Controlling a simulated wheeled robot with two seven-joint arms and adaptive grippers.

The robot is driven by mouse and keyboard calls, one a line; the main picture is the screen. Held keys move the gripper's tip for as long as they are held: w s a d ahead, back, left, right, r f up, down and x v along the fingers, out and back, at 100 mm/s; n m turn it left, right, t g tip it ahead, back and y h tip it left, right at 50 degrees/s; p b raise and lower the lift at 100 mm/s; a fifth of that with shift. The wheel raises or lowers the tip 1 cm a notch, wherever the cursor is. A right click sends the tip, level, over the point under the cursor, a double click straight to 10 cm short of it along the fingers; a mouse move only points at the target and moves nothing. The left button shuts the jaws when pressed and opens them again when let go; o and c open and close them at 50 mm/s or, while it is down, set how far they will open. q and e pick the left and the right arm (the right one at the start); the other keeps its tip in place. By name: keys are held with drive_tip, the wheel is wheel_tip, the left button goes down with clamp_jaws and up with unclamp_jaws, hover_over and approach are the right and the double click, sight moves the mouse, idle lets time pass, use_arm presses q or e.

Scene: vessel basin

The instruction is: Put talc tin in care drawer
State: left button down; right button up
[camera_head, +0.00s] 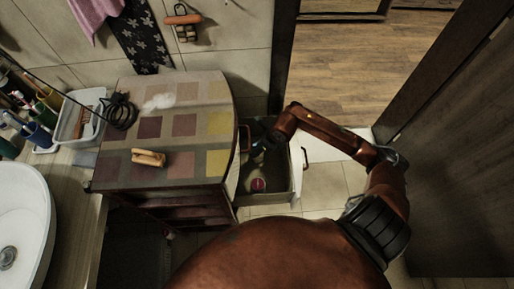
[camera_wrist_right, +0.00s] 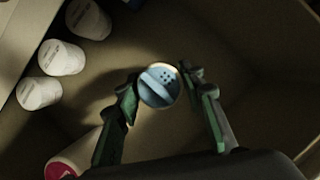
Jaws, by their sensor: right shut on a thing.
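The care drawer (camera_head: 283,190) is pulled open beside the patterned cabinet in the head view. My right arm reaches over it, and the right gripper (camera_head: 258,149) is down inside the opening. In the right wrist view the talc tin (camera_wrist_right: 159,86), with a round blue-grey shaker top, is between the two fingers of the right gripper (camera_wrist_right: 165,94). The gripper is shut on it. The drawer's interior (camera_wrist_right: 262,98) surrounds it; whether the tin touches the floor I cannot tell. My left gripper is not in view.
Several white containers (camera_wrist_right: 62,58) are at the left in the wrist view. A red-and-white item (camera_wrist_right: 68,167) lies lower left; a round red top shows in the drawer (camera_head: 258,185). The cabinet top (camera_head: 190,125) holds a wooden brush (camera_head: 148,158). A door (camera_head: 455,150) stands at right.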

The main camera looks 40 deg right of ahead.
drive_tip(key=shift+r, duration=0.1)
drive_tip(key=o, duration=1.3)
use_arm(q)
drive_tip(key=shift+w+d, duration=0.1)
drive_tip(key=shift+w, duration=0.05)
use_arm(e)
drive_tip(key=shift+o, duration=0.2)
drive_tip(key=shift+s+r, duration=0.1)
drive_tip(key=shift+r, duration=0.1)
drive_tip(key=p+v, duration=0.1)
drive_tip(key=v, duration=0.1)
drive_tip(key=shift+s+d+r, duration=0.1)
drive_tip(key=shift+d+r, duration=0.05)
drive_tip(key=shift+r, duration=0.2)
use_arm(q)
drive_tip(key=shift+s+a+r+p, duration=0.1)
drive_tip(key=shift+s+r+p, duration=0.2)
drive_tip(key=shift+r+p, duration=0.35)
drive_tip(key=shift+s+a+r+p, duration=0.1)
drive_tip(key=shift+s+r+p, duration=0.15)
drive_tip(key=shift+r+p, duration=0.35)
use_arm(e)
drive_tip(key=v, duration=0.8)
drive_tip(key=shift+s+r, duration=0.25)
drive_tip(key=shift+r, duration=0.1)
